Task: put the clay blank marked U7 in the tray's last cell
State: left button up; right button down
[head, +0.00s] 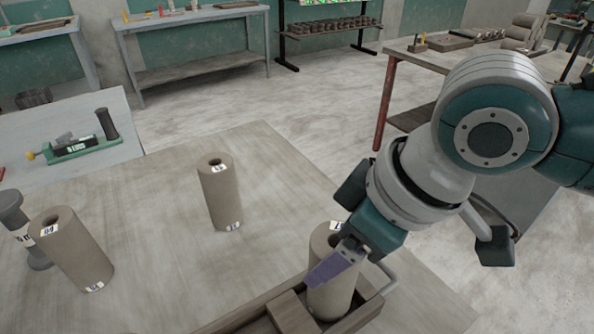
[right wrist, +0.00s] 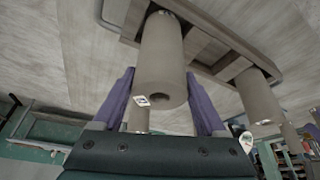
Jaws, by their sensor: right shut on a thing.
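A grey-brown hollow clay blank (head: 333,298) stands roughly upright at the wooden tray's (head: 362,318) right end, its lower part inside the rim. Its label, near the top, is partly covered and seems to end in 7. My right gripper (head: 337,267) is shut on this blank, with one purple finger across its near side. In the right wrist view, the blank (right wrist: 162,60) is between both purple fingers, its far end at a tray cell. Whether it touches the cell floor is hidden. My left gripper is out of view.
A second blank (head: 220,192) stands mid-table, and another (head: 72,252) stands left beside a dark spool-like piece (head: 18,225). A side table with a green tool (head: 84,143) is at the left. The table between the blanks is bare.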

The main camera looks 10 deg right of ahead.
jog(key=shift+f, duration=0.55)
grip_release()
jog(key=shift+f, duration=0.2)
jog(key=p+v, duration=0.2)
jog(key=v, duration=1)
jog(key=s+a+f+m+t, duration=0.1)
jog(key=s+a+f+m, duration=0.15)
jog(key=s, duration=0.25)
jog(key=s+d+f+m+h, duration=0.2)
jog(key=s+d+f+m, duration=0.1)
jog(key=s+d, duration=0.4)
jog(key=shift+s+d+m+g+h, duration=0.3)
jog(key=shift+s+m+h, duration=0.1)
jog(key=shift+s+m, duration=0.15)
jog(key=shift+f, duration=0.1)
